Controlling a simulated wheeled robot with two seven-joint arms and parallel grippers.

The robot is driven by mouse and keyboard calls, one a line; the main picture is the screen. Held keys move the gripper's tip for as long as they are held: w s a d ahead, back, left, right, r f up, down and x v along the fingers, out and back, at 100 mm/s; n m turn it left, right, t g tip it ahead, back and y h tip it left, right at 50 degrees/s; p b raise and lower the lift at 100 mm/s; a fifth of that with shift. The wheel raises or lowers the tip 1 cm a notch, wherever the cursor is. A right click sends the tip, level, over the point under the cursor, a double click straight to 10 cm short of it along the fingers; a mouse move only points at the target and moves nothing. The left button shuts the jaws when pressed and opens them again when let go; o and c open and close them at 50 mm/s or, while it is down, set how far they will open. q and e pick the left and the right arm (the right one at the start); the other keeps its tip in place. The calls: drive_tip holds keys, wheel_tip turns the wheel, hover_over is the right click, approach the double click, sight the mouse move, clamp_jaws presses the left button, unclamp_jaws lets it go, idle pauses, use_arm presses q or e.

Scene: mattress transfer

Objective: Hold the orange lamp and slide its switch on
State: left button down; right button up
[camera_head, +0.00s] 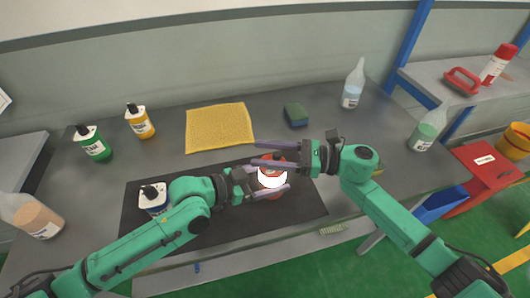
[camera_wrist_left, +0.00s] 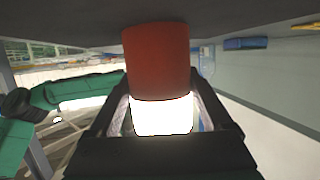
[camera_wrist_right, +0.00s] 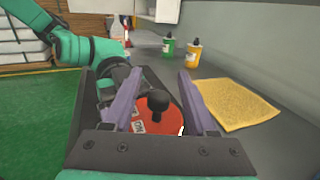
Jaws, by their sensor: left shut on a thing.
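The orange-red lamp (camera_head: 270,169) is upright over the black mat, with a bright white band (camera_head: 272,181) around it. In the left wrist view the lamp's red body (camera_wrist_left: 157,60) and glaring white band (camera_wrist_left: 162,114) fill the middle. My left gripper (camera_head: 274,178) is shut on the lamp from the left. My right gripper (camera_head: 257,153) is open, with its fingers at the lamp's far upper side. In the right wrist view a black knob (camera_wrist_right: 157,102) stands on the lamp's red top (camera_wrist_right: 165,118), between the two purple fingers. Whether a finger touches it cannot be told.
The black mat (camera_head: 310,203) lies on the grey table, with a white-and-blue bottle (camera_head: 153,197) on it. Behind are a yellow cloth (camera_head: 220,127), a sponge (camera_head: 296,115), a green bottle (camera_head: 93,143) and a yellow bottle (camera_head: 139,121). Clear bottles (camera_head: 353,84) stand right.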

use_arm(q)
drive_tip(key=shift+s, duration=0.1)
use_arm(e)
drive_tip(key=d, duration=1.2)
drive_tip(key=shift+s, duration=0.45)
